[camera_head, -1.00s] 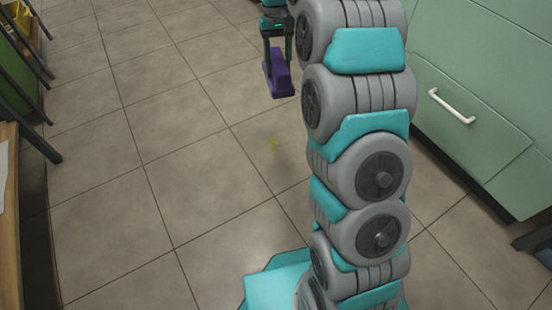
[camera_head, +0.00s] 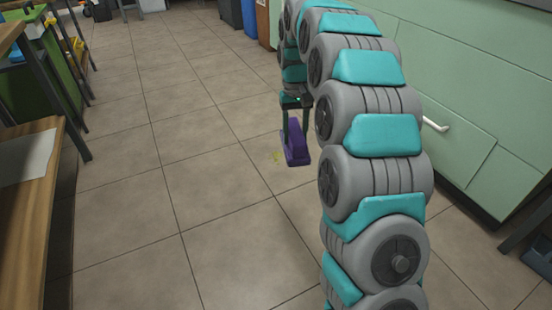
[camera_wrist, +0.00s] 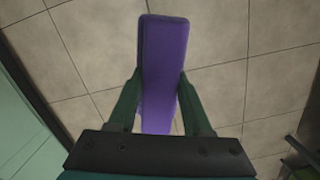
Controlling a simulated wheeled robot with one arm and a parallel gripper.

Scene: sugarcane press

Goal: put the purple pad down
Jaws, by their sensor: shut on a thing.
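The purple pad (camera_head: 296,143) is a long block held in my gripper (camera_head: 296,128), which points down over the tiled floor. In the wrist view the pad (camera_wrist: 163,62) sits between the two dark green fingers of my gripper (camera_wrist: 160,92), with one finger against each side. The pad's far end reaches past the fingertips. In the head view it is close to the floor, but I cannot tell whether it touches.
Green cabinets (camera_head: 460,90) with a white handle line the right side. A wooden table (camera_head: 30,200) with a white sheet stands at the left. A green cart (camera_head: 55,60) with yellow items is behind it. Bins (camera_head: 240,15) stand at the back. The middle floor is clear.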

